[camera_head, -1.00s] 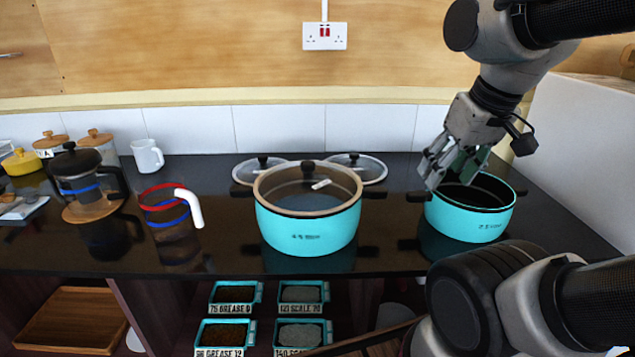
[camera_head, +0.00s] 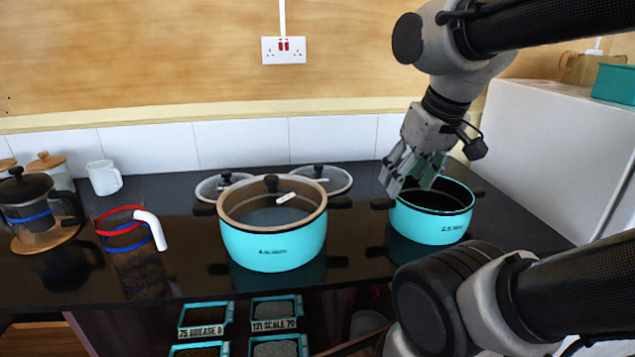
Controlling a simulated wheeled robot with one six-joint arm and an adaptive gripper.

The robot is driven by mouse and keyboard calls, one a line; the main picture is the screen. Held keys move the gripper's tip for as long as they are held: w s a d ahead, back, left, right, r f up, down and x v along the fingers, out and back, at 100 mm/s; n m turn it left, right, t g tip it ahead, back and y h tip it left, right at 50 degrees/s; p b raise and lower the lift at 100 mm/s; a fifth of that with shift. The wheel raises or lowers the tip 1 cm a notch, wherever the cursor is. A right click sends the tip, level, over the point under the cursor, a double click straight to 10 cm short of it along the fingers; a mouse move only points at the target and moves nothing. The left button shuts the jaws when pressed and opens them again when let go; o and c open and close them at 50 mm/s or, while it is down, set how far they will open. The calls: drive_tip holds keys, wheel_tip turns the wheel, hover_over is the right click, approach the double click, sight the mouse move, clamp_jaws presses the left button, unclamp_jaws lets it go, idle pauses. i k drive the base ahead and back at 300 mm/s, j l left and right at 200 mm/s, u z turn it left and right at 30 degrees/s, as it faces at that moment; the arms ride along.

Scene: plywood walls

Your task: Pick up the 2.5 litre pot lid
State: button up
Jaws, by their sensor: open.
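The turquoise pot marked 2.5 (camera_head: 430,228) stands uncovered at the right of the black worktop, its dark inside showing. Two clear glass lids with dark knobs lie behind the large pot: a left lid (camera_head: 212,190) and a right lid (camera_head: 338,180). The large pot partly hides the left one. I cannot read a size on either lid. My gripper (camera_head: 408,185) is open and empty, pointing down over the left part of the 2.5 pot; its height above the rim is unclear.
The large turquoise pot (camera_head: 272,250) has a tan rim, a dark knob and a white tag at its top. A jug with red and blue bands (camera_head: 125,228), a white mug (camera_head: 104,177) and a coffee press (camera_head: 28,208) stand left. A white block (camera_head: 545,150) bounds the right.

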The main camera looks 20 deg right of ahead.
sight(209, 189)
drive_tip(key=i+j+z, duration=0.15)
drive_tip(key=j, duration=0.4)
drive_tip(key=i+j+z, duration=0.2)
drive_tip(key=j, duration=0.4)
drive_tip(key=j+z, duration=0.15)
drive_tip(key=j, duration=0.4)
